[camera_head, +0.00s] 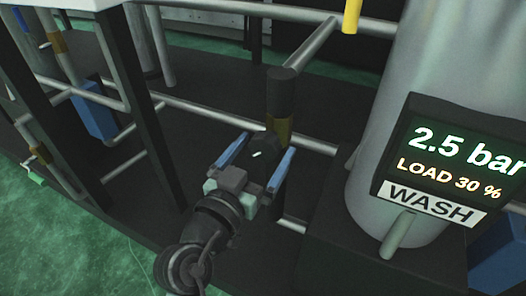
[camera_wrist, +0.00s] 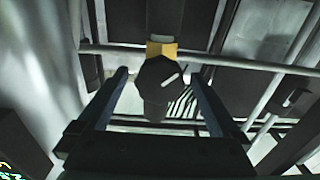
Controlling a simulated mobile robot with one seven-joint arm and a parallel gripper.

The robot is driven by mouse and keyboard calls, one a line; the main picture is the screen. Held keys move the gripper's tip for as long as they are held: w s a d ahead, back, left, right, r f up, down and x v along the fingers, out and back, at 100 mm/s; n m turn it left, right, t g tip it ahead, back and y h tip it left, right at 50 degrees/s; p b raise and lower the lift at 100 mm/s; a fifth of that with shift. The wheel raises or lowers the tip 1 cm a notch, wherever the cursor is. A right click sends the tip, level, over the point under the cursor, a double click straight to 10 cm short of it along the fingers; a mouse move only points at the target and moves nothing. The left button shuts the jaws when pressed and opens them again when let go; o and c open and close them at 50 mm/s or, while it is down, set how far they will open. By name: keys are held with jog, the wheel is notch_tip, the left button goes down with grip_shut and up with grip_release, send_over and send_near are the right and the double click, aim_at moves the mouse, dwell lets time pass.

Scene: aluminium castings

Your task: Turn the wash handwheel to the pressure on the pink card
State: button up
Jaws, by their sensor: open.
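The wash handwheel (camera_head: 264,146) shows as a dark knob with a white pointer mark, in front of a brass-coloured collar (camera_head: 279,128) on a dark vertical pipe. It also shows in the wrist view as a dark, faceted handwheel (camera_wrist: 158,80). My gripper (camera_head: 267,144) is open, its two blue fingers on either side of the knob; in the wrist view my gripper (camera_wrist: 158,73) frames it with gaps at both sides. The display (camera_head: 455,155) at right reads 2.5 bar and LOAD 30 %, above a WASH label (camera_head: 432,205). No pink card is in view.
A large grey cylinder (camera_head: 385,110) stands behind the display. Grey pipes (camera_head: 190,108) run behind the handwheel, and a dark post (camera_head: 120,100) stands at left. Blue blocks (camera_head: 95,118) sit on pipework further left. Green floor (camera_head: 50,250) is clear at lower left.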

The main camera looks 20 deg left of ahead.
jog(key=shift+w, duration=0.2)
jog(key=c, duration=1.4)
jog(key=shift+n+p, duration=0.3)
jog(key=n+p, duration=0.2)
jog(key=n, duration=0.1)
jog(key=shift+r+n, duration=0.15)
jog(key=shift+n, duration=0.25)
jog(key=n+p, duration=0.3)
jog(key=n, duration=0.1)
jog(key=shift+n+p, duration=0.45)
jog(key=shift+n, duration=0.65)
